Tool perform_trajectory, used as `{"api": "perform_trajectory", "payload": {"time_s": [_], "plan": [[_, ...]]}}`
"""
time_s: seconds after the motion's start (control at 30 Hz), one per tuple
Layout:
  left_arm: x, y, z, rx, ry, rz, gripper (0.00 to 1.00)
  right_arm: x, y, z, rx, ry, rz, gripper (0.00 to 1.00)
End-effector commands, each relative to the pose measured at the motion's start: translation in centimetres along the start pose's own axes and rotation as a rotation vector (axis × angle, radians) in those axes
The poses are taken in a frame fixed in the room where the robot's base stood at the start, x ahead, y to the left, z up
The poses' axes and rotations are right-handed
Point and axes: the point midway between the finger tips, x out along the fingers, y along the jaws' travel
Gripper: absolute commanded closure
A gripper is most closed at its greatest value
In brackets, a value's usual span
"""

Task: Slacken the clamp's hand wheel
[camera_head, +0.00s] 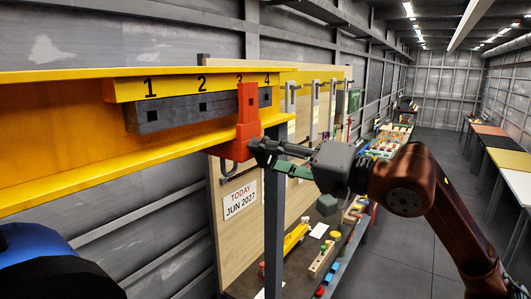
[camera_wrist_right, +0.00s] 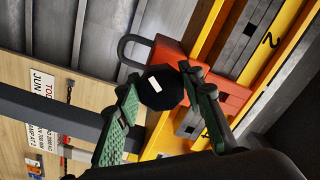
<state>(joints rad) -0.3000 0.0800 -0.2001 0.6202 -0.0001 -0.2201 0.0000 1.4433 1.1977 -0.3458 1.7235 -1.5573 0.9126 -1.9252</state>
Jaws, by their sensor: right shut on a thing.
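The red clamp (camera_head: 247,121) sits on the end of the yellow beam (camera_head: 110,147), with a dark hook or shackle under it. It also shows in the wrist view (camera_wrist_right: 235,95). The clamp's black, many-sided hand wheel (camera_wrist_right: 163,88) bears a white mark on its face. My right gripper (camera_head: 264,152) reaches the clamp from the right. In the wrist view its green-padded fingers (camera_wrist_right: 158,83) lie on either side of the wheel, shut on it. In the head view the fingers mostly hide the wheel. My left gripper is out of view.
A dark post (camera_head: 273,230) stands below. Behind is a wooden board (camera_head: 240,240) with a date sign (camera_head: 240,199) and hanging hooks. A cluttered bench lies below; the aisle at right is open.

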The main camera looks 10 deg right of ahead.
Motion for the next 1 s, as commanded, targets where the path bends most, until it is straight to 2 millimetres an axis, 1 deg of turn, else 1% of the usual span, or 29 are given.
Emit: {"api": "perform_trajectory", "payload": {"time_s": [0.1,0.3,0.87,0.9,1.0], "plan": [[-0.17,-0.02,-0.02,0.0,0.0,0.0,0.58,0.03,0.12,0.04,-0.063,-0.001,0.002,0.89],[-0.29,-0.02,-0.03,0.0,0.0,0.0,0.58,0.04,0.21,0.06,-0.133,-0.002,0.002,0.89],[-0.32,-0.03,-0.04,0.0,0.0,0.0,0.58,0.06,0.3,0.13,-0.163,-0.003,0.004,0.89],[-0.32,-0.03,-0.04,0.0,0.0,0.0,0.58,0.06,0.3,0.13,-0.163,-0.003,0.004,0.63],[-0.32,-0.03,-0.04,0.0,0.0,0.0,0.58,0.06,0.28,0.11,-0.163,-0.003,0.003,0.56]]}}
